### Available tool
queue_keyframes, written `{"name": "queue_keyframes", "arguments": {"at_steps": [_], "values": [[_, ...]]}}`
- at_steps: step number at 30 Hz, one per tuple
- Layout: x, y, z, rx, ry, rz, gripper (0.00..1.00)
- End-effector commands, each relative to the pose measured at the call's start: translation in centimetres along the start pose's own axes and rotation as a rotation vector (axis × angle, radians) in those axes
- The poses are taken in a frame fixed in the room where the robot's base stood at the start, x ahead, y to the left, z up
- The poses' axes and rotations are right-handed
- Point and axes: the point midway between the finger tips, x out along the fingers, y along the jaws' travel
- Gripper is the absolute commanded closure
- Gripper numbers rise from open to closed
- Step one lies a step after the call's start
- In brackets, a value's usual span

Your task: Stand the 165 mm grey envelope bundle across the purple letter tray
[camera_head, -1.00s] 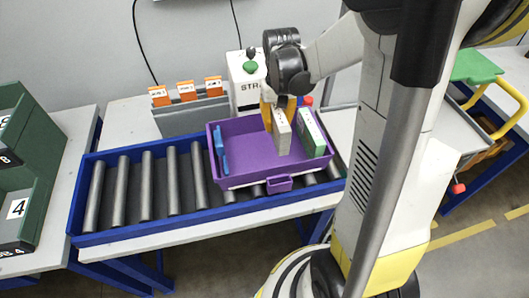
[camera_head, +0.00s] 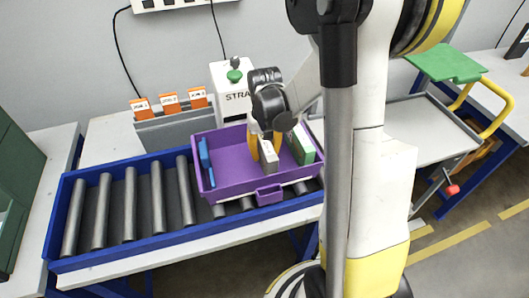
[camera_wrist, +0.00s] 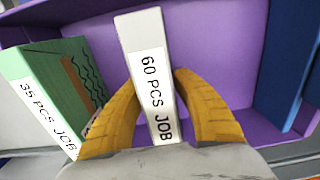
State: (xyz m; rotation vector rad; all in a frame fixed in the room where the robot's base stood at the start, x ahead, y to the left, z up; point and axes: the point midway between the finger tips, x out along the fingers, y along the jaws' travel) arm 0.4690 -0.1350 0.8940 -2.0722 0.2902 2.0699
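The grey envelope bundle (camera_head: 268,157) stands upright inside the purple letter tray (camera_head: 232,181), toward its right side. In the wrist view, its white top edge reads "60 PCS JOB" (camera_wrist: 150,75). My gripper (camera_head: 266,140) has its yellow fingers on either side of the bundle. In the wrist view, the fingertips (camera_wrist: 155,82) press against both its sides, so it is shut on it. The bundle's lower end is hidden, so I cannot tell whether it touches the tray floor.
A green bundle (camera_head: 302,145), labelled "35 PCS JOB" (camera_wrist: 45,110), stands at the tray's right end. A blue piece (camera_head: 206,162) is at the left end. The tray sits on a blue-framed roller conveyor (camera_head: 130,205). A grey rack with orange tabs (camera_head: 172,130) and a white machine (camera_head: 232,92) stand behind.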

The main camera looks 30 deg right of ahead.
Motion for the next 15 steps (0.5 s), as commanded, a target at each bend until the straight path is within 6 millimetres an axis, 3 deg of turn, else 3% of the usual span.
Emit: {"name": "queue_keyframes", "arguments": {"at_steps": [10,15], "values": [[-0.2,0.0,0.0,0.0,0.0,0.0,0.56],[-2.2,0.0,0.0,0.0,0.0,0.0,0.56]]}}
